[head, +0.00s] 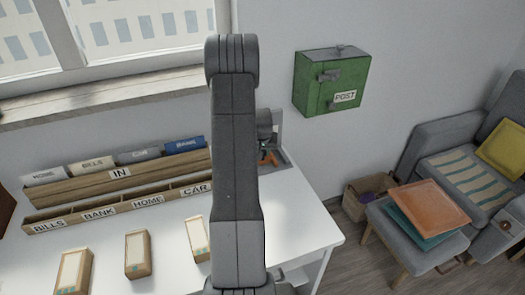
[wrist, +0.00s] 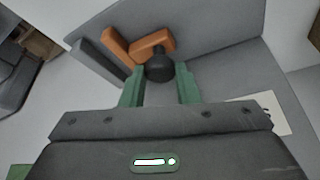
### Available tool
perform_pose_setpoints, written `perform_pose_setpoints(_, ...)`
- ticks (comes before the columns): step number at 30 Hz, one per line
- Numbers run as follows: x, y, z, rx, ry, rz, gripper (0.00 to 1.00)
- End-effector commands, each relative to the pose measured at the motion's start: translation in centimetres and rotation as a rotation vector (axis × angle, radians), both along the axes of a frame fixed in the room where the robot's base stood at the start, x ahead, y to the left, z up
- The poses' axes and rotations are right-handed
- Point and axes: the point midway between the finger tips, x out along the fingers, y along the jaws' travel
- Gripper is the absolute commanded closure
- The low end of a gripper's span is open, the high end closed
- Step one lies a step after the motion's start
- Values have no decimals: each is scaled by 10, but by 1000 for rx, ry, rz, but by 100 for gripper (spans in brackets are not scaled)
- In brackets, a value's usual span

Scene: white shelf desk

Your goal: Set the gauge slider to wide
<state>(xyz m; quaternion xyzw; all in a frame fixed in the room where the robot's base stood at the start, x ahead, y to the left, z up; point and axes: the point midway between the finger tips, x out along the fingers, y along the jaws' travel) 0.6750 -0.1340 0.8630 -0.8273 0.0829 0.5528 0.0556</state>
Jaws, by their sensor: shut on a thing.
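The gauge shows in the wrist view as a grey panel (wrist: 215,45) with two orange bars (wrist: 152,45) and a dark grey bar (wrist: 102,64) beside them. A round black knob (wrist: 160,69), which looks like the slider's knob, sits at the end of an orange bar. My gripper (wrist: 160,76) is shut on this knob, with a green finger on each side. In the head view my arm covers much of the gauge; part of its grey panel (head: 279,128) and some orange (head: 268,158) show at the desk's right back. The slider's setting cannot be read.
The white desk (head: 180,225) holds a wooden sorter (head: 115,187) with labelled slots, and several small packages (head: 137,254) in front. A green post box (head: 332,82) hangs on the wall to the right. A grey armchair (head: 440,150) and a footstool with cushions stand further right.

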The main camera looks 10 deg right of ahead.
Motion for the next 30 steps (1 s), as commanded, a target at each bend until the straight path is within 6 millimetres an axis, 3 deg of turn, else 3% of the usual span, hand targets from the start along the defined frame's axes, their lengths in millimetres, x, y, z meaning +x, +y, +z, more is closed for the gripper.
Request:
perform_pose_setpoints(15, -10, 57, -3, 0, -1, 2, 100)
perform_pose_setpoints(27, -11, 61, 1, -1, -1, 1, 100)
perform_pose_setpoints(28, -11, 61, 1, -1, -1, 1, 68)
perform_pose_setpoints(30, -11, 61, 1, -1, -1, 1, 54)
